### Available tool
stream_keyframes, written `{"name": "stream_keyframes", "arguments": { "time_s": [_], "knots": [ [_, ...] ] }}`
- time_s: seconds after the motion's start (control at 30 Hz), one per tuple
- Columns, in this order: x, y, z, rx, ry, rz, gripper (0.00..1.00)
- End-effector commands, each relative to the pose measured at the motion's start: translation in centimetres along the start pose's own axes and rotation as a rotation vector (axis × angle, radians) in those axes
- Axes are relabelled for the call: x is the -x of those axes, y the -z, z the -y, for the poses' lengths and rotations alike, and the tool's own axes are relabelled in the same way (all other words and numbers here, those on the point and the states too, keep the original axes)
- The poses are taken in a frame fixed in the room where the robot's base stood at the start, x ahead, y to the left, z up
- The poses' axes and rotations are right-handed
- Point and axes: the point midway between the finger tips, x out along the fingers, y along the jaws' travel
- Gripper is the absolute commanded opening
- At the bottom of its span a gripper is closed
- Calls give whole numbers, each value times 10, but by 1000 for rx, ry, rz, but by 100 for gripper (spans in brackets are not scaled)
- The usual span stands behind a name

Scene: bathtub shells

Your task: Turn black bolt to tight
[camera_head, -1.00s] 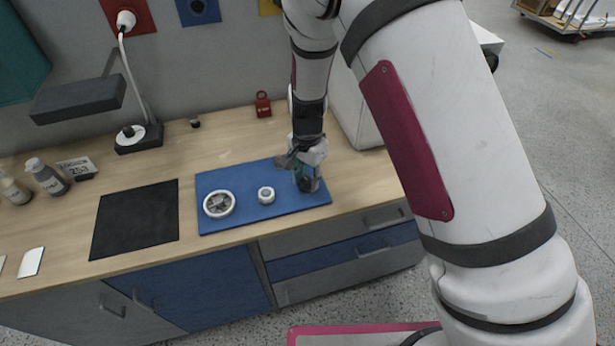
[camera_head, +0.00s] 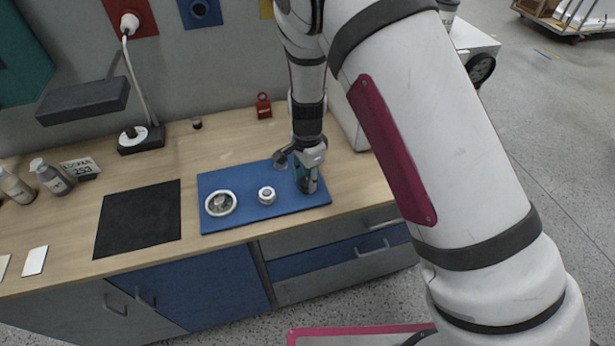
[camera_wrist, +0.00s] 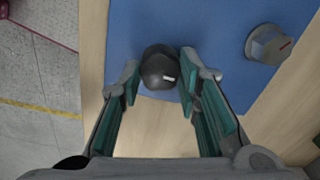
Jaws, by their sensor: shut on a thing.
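The black bolt (camera_wrist: 158,66) shows in the wrist view as a dark round head with a short white mark. It sits at the edge of the blue mat (camera_wrist: 200,18). My gripper (camera_wrist: 161,76) has its two teal-lined fingers on either side of the head and is shut on it. In the head view, my gripper (camera_head: 306,186) points down at the right end of the mat and hides the bolt. How tight the bolt sits cannot be told.
On the mat stand a white knob (camera_head: 267,195), with a red mark in the wrist view, and a white ring-shaped part (camera_head: 221,203) further left. A black pad (camera_head: 139,219), lamp base (camera_head: 142,138) and bottles (camera_head: 51,178) stand left. A red padlock-like object (camera_head: 264,106) stands behind.

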Motion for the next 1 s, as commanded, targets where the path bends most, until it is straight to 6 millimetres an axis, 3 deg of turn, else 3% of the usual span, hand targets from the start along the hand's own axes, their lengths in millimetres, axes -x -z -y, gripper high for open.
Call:
{"name": "stream_keyframes", "arguments": {
  "time_s": [0.1, 0.13, 0.2, 0.63, 1.0],
  "knots": [
    [0, 0, 0, -2, 1, 0, 3],
    [0, 0, 0, -2, 1, 1, 35],
    [0, 0, 0, -2, 1, 1, 51],
    [9, 0, 1, 1, 2, 1, 51],
    [78, 0, 1, 1, 5, 0, 51]
  ]
}}
